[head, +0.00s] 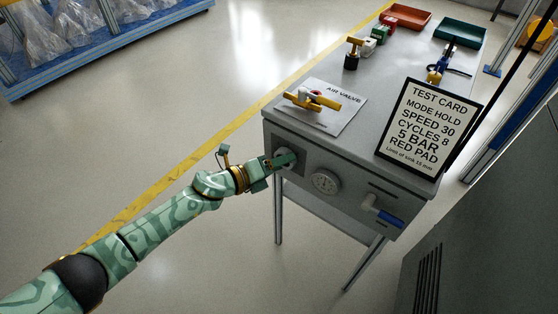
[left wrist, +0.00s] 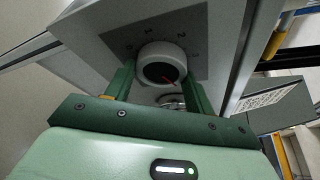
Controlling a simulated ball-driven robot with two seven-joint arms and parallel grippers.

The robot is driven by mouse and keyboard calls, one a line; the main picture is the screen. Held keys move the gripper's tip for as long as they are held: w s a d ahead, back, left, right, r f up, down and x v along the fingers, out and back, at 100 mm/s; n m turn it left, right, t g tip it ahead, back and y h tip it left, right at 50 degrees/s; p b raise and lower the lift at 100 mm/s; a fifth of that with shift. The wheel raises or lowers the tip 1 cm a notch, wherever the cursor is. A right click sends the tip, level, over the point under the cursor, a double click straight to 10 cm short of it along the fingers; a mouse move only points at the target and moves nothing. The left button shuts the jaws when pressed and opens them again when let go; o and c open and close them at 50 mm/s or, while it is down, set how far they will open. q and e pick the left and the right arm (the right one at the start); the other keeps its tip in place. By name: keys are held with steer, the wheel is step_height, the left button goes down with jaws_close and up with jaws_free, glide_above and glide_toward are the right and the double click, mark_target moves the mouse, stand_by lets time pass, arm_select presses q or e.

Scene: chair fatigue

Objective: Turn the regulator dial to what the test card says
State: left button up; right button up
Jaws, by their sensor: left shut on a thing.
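The regulator dial (head: 287,153) is a round white knob on the front panel of the grey bench, mostly covered by my gripper in the head view. My left gripper (head: 281,160) is shut on the dial, with one green finger on each side. The test card (head: 429,127) stands on the bench and reads MODE HOLD, SPEED 30, CYCLES 8, 5 BAR, RED PAD. My right gripper is not in view.
A pressure gauge (head: 325,182) sits right of the dial, then a blue-handled lever (head: 384,214). On top lie the AIR VALVE sheet (head: 340,117) with a yellow handle (head: 322,99), small parts, a red tray (head: 405,17) and a green tray (head: 462,32).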

arm_select(q)
steer(key=m+y+p, duration=0.2)
steer(key=m+p, duration=0.1)
steer(key=shift+s, duration=0.1)
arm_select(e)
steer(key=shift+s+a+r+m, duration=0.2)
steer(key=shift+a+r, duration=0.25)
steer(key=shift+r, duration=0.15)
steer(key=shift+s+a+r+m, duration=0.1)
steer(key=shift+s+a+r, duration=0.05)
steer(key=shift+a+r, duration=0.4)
arm_select(q)
steer(key=shift+f+m, duration=0.15)
steer(key=shift+m, duration=0.15)
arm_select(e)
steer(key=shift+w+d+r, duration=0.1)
arm_select(q)
steer(key=o, duration=1)
steer(key=shift+c, duration=0.2)
